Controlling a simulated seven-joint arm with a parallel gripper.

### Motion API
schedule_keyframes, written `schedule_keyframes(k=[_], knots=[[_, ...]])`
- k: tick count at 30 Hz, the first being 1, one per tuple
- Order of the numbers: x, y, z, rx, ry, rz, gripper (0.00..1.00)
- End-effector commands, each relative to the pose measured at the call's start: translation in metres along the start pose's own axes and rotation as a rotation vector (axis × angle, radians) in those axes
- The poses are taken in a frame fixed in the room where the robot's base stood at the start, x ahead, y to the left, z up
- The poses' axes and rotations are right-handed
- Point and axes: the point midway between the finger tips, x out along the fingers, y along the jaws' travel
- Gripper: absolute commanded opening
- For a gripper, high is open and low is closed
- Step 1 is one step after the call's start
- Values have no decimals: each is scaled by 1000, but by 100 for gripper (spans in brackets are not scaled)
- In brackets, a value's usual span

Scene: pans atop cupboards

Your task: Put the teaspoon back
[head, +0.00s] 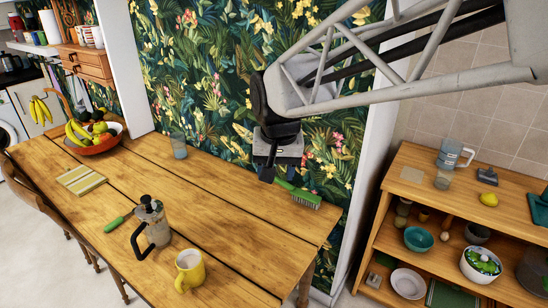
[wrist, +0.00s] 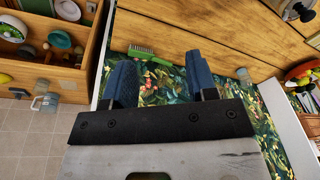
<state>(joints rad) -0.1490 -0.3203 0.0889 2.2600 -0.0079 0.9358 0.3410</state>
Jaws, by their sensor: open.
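I cannot make out a teaspoon for certain in either view. A green-handled utensil (head: 119,222) lies on the wooden table (head: 215,215), left of the French press; its far end is unclear. My gripper (head: 278,172) hangs over the table's back right part, near the patterned wall. In the wrist view my gripper (wrist: 162,80) has its two blue fingers apart, with nothing between them. A green brush (head: 299,194) lies on the table just beyond the fingers; it also shows in the wrist view (wrist: 148,53).
A glass (head: 178,145), a fruit bowl (head: 98,142) and a striped cloth or board (head: 81,180) are further back. A wooden shelf unit (head: 450,205) with dishes stands right. The table's middle is clear.

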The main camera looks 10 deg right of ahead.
Motion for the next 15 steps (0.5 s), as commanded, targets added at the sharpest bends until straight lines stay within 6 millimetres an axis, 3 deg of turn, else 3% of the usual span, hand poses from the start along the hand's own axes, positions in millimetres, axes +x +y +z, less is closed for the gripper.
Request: schedule_keyframes(k=[6, 15], knots=[[-6, 40, 50, -49, 21, 4, 52], [-3, 83, 118, -121, 45, 15, 52]])
